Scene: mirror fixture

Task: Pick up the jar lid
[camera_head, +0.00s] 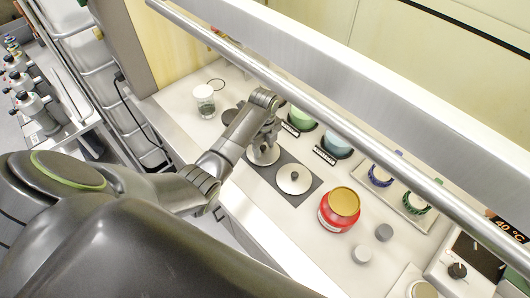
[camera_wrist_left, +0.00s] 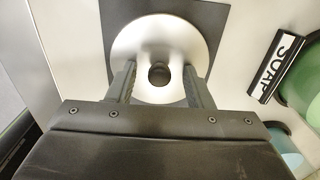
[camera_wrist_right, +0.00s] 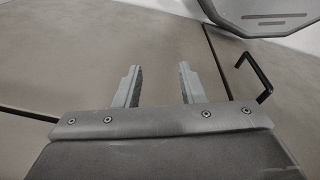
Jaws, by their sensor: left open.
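Two round silver lids with dark centre knobs lie on a dark mat in the head view, one under my left gripper (camera_head: 266,138) and one uncovered, the right-hand lid (camera_head: 294,180). The lid under my left gripper shows in the left wrist view (camera_wrist_left: 140,40). The open left fingers (camera_wrist_left: 159,70) reach over it on either side of its dark knob (camera_wrist_left: 158,75); I cannot tell whether they touch it. A red jar (camera_head: 335,219) with a gold top (camera_head: 343,201) stands to the right. My right gripper (camera_wrist_right: 159,75) is open and empty in the right wrist view.
A clear jar (camera_head: 205,101) stands at the back left. Green (camera_head: 301,116) and blue (camera_head: 336,143) round containers sit behind the mat (camera_head: 313,188). A metal rail (camera_head: 300,92) crosses above the counter. Small grey cylinders (camera_head: 383,232) stand right of the red jar.

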